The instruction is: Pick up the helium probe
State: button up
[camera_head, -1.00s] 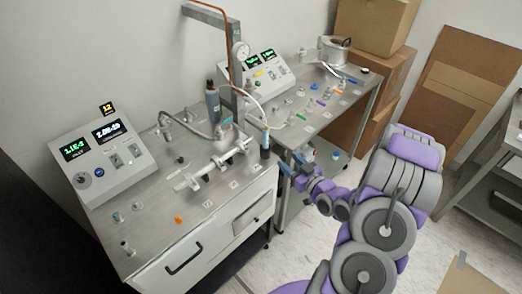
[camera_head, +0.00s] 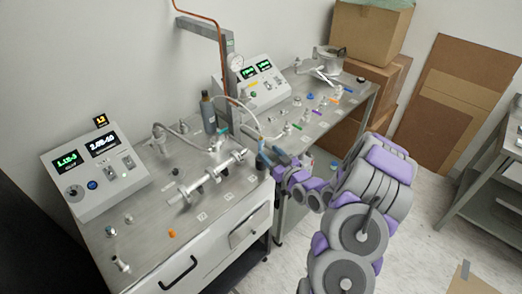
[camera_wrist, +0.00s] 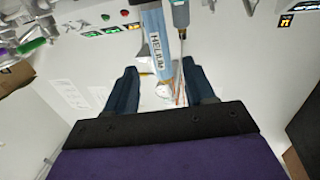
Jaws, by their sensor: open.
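My gripper (camera_wrist: 159,68) is open, with one dark blue finger on each side of the view and nothing clasped. In the head view, my gripper (camera_head: 272,153) is at the near bench's right edge, where it covers most of the probe. A grey-blue bottle (camera_head: 208,114) stands farther back on the bench, with a pale hose arching near it.
A metal pipe assembly (camera_head: 212,174) lies on the near bench, left of my gripper. A readout console (camera_head: 95,165) is at the far left. A second bench (camera_head: 318,112) with small parts stands behind. Cardboard boxes (camera_head: 370,35) are at the back.

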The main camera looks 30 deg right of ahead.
aim_at(262, 147)
jog(key=w, duration=0.2)
jog(key=w+a+b, duration=0.1)
jog(key=w, duration=0.2)
jog(key=shift+a+r, duration=0.1)
jog(key=shift+a, duration=0.1)
jog(key=shift+w+d, duration=0.25)
jog(key=shift+w, duration=0.35)
jog(key=shift+d, duration=0.1)
jog(key=shift+a, duration=0.25)
jog(key=c, duration=0.6)
jog(key=shift+d, duration=0.1)
grip_shut()
